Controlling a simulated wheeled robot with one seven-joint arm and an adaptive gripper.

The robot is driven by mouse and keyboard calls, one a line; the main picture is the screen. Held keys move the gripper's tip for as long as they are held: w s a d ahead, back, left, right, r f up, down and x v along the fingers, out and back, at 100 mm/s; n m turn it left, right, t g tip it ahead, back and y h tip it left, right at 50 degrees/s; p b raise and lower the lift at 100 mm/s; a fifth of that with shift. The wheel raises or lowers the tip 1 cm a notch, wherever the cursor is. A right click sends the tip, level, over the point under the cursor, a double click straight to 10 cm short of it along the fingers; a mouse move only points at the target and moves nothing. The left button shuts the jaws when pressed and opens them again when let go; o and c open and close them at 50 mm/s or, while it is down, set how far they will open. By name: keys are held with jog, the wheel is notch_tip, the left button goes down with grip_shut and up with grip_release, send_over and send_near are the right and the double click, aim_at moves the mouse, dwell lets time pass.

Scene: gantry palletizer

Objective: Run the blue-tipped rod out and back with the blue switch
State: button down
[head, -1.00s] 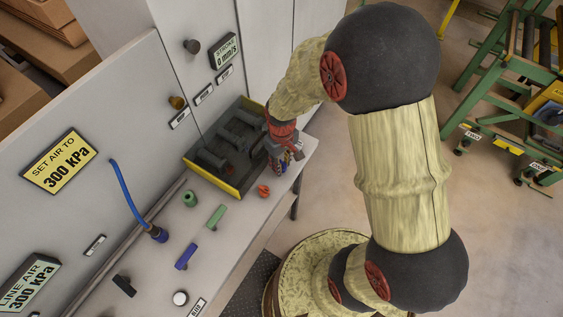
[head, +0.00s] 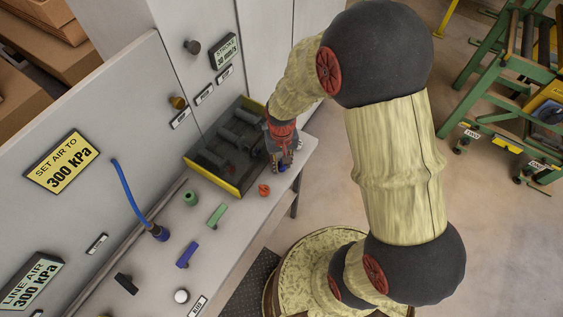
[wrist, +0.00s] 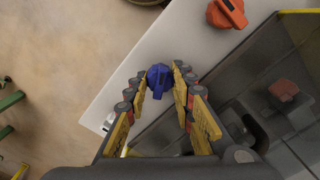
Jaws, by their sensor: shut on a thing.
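The blue switch (wrist: 160,84) is a round blue knob with a raised bar, on the pale bench top. In the wrist view it sits between the fingertips of my gripper (wrist: 160,76), which is shut on it. In the head view my gripper (head: 282,158) reaches down at the bench's far end, beside the dark tray, and mostly covers the switch. I cannot make out a blue-tipped rod; dark cylinder shapes lie inside the yellow-edged tray (head: 212,176). The stroke display (head: 225,51) appears to read 30 mm/s.
An orange knob (head: 264,190) is close to my gripper; it also shows in the wrist view (wrist: 228,13). A green knob (head: 190,199), a green lever (head: 217,215) and a blue lever (head: 187,254) stand nearer on the bench. A grey panel wall rises behind.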

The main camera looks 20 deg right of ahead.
jog(key=c, duration=1.5)
grip_release()
notch_tip(320, 180, up, 12)
